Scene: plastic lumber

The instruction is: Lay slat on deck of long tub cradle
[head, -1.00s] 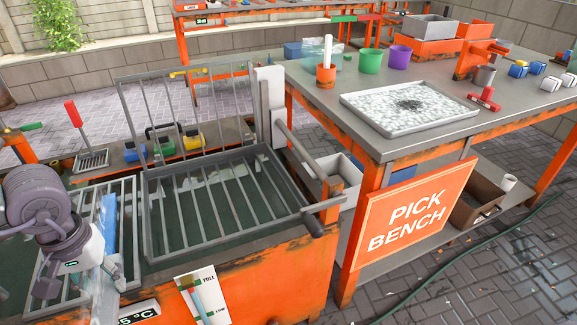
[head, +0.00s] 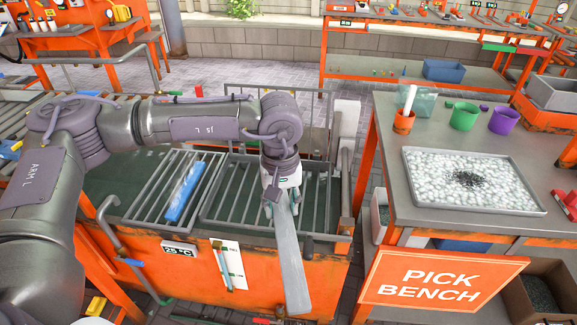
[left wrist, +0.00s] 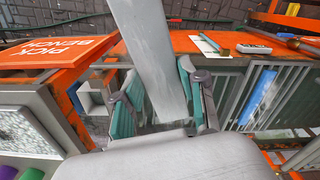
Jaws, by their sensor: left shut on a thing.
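My left gripper (head: 281,190) is shut on one end of a long grey slat (head: 291,260). The slat hangs over the front wall of the orange tub (head: 300,262), its free end toward the viewer. In the left wrist view the slat (left wrist: 150,50) runs away between the teal-padded fingers (left wrist: 160,88). Below and behind the gripper is a barred grey cradle deck (head: 233,195) in the tub. A second barred deck (head: 150,200) on the left carries a blue slat (head: 181,196). My gripper hides part of the right deck. My right gripper is out of view.
An upright barred rack (head: 240,110) stands at the tub's back. The pick bench (head: 385,150) is on the right, with a tray of white pieces (head: 470,205) and cups. Its orange sign (head: 440,280) stands close to the slat's free end.

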